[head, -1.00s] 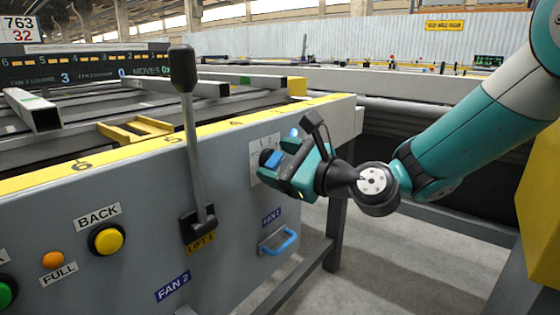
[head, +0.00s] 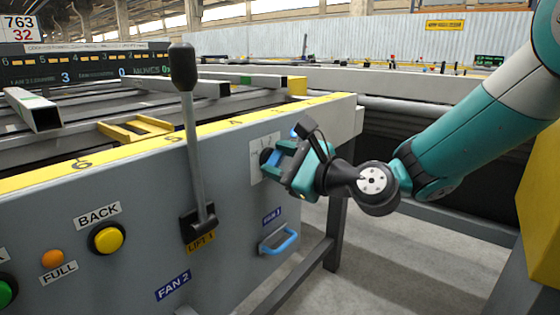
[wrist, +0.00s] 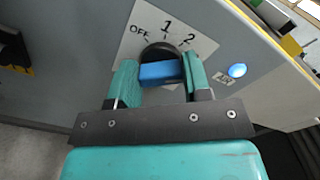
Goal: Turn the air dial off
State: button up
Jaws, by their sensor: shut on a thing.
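The air dial (wrist: 158,72) has a blue grip on a round black base, on a white plate (wrist: 127,48) marked OFF, 1 and 2. In the wrist view the blue grip lies between my gripper's two teal fingers (wrist: 158,84), which are shut on it. Which mark the dial points to cannot be told. In the head view my gripper (head: 276,160) is at the white plate on the grey panel, right of the lever, and mostly covers the dial.
A lit blue lamp (wrist: 237,70) sits right of the dial plate. A tall lever (head: 190,130) marked LIFT 1 stands out left of my gripper. A blue handle (head: 278,241) is below. A yellow BACK button (head: 108,238) is at lower left.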

jog(key=n, duration=0.2)
jog(key=n+b, duration=0.1)
jog(key=n, duration=0.2)
jog(key=shift+s+f, duration=0.1)
jog(key=shift+f, duration=0.1)
jog(key=n+b, duration=0.1)
jog(key=n, duration=0.2)
jog(key=n+b, duration=0.1)
jog(key=n, duration=0.1)
jog(key=shift+f+n+b, duration=0.2)
jog(key=shift+n+b, duration=0.1)
jog(key=shift+n, duration=0.1)
jog(key=n+b, duration=0.7)
jog(key=n, duration=0.4)
jog(key=shift+f, duration=0.15)
jog(key=o, duration=0.9)
